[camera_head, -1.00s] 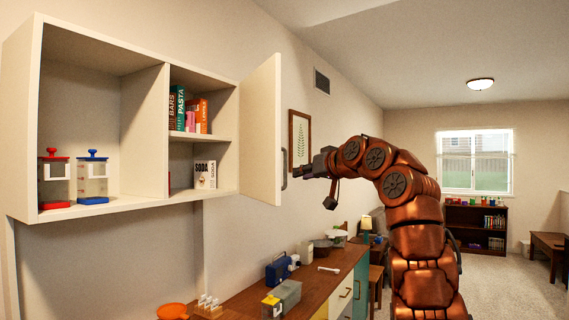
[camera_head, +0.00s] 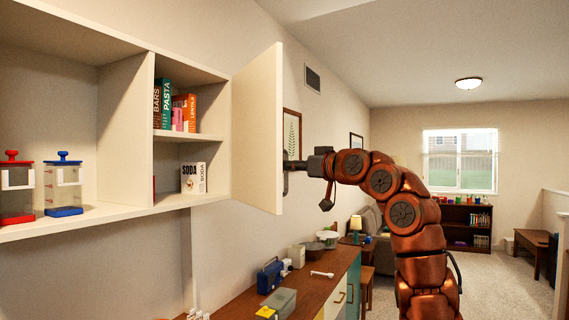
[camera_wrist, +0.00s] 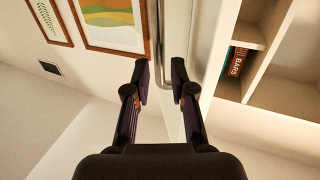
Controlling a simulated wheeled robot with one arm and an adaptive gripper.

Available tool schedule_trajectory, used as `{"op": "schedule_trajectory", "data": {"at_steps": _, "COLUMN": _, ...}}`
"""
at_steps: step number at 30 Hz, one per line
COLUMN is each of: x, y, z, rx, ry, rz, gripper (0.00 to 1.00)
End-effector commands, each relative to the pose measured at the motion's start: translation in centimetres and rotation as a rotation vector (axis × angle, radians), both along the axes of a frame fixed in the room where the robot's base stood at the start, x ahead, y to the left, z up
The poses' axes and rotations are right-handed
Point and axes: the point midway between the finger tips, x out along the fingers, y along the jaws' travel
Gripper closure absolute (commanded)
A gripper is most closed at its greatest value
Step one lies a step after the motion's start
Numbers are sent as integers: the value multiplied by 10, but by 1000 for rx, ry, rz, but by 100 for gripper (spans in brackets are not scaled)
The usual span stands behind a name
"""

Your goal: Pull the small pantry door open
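The small pantry door (camera_head: 258,130) is a cream panel on the right side of the wall hutch. It stands swung out, with the compartment behind it exposed. Its grey bar handle (camera_head: 285,178) is on the outer face near the free edge. The handle (camera_wrist: 163,50) also shows in the wrist view, running down between the fingers. My gripper (camera_wrist: 160,80) is open, with one finger on each side of the handle. The right finger is close to it and a gap shows at the left one; contact cannot be told. In the head view my gripper (camera_head: 303,165) is at the door's outer side.
The hutch (camera_head: 128,130) holds boxes (camera_head: 176,108), a soda box (camera_head: 194,178) and two lidded canisters (camera_head: 63,185). Below is a wooden counter (camera_head: 318,290) with a blue appliance (camera_head: 270,275) and bowls. Framed pictures (camera_wrist: 112,22) hang beyond the door. Floor to the right is clear.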

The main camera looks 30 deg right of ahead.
Motion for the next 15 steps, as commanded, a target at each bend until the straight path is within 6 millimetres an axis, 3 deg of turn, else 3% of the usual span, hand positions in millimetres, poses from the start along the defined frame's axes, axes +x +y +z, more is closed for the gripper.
{"op": "schedule_trajectory", "data": {"at_steps": 6, "x": 26, "y": 4, "z": 2, "rx": 2, "ry": 2, "rz": 2, "gripper": 76}}
{"op": "schedule_trajectory", "data": {"at_steps": 15, "x": 39, "y": 7, "z": -1, "rx": 1, "ry": 4, "rz": 2, "gripper": 76}}
